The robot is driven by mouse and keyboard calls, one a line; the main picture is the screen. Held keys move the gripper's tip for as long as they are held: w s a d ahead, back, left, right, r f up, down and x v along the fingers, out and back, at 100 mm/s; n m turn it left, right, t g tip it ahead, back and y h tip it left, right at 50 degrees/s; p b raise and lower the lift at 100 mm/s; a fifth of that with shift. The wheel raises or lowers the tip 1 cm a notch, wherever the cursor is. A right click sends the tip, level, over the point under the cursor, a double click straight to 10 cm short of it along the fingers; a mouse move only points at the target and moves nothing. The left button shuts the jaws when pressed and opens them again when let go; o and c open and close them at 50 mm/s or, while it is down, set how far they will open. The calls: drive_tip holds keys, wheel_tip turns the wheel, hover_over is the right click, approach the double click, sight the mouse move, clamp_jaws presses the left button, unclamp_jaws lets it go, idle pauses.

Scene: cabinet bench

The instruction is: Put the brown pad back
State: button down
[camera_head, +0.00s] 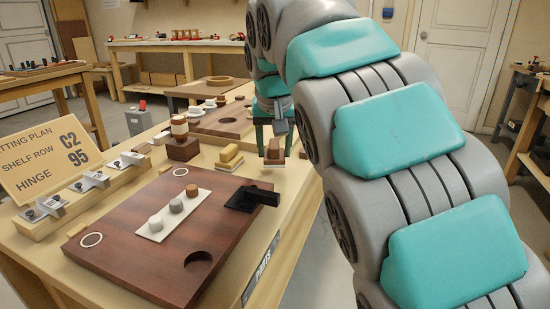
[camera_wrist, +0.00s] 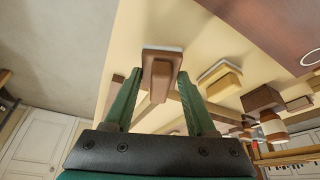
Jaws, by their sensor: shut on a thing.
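The brown pad (camera_head: 273,154) is a brown block on a thin pale base, near the right edge of the bench. My gripper (camera_head: 273,141) has its green fingers on either side of the block and is shut on it. In the wrist view the brown pad (camera_wrist: 160,72) sits between the fingertips of my gripper (camera_wrist: 157,92), its pale base pointing away from me. I cannot tell whether the base touches the bench top. A similar yellow pad (camera_head: 230,158) stands to its left; the yellow pad also shows in the wrist view (camera_wrist: 220,80).
A dark wooden board (camera_head: 130,230) with a white strip (camera_head: 150,232) of small round pieces lies in front. A black clamp (camera_head: 250,198) stands on its right side. A stacked brown-and-white piece (camera_head: 181,140) is left of the yellow pad. A sign (camera_head: 45,160) stands at the left.

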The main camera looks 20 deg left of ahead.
sight(275, 160)
drive_tip(key=shift+d+f, duration=0.1)
drive_tip(key=shift+f, duration=1.3)
drive_tip(key=shift+f, duration=0.2)
drive_tip(key=shift+c, duration=1.1)
unclamp_jaws()
drive_tip(key=shift+r, duration=0.1)
drive_tip(key=shift+r, duration=0.4)
drive_tip(key=v, duration=1.1)
drive_tip(key=shift+r, duration=0.2)
drive_tip(key=shift+s+d, duration=0.1)
drive_tip(key=shift+s, duration=0.05)
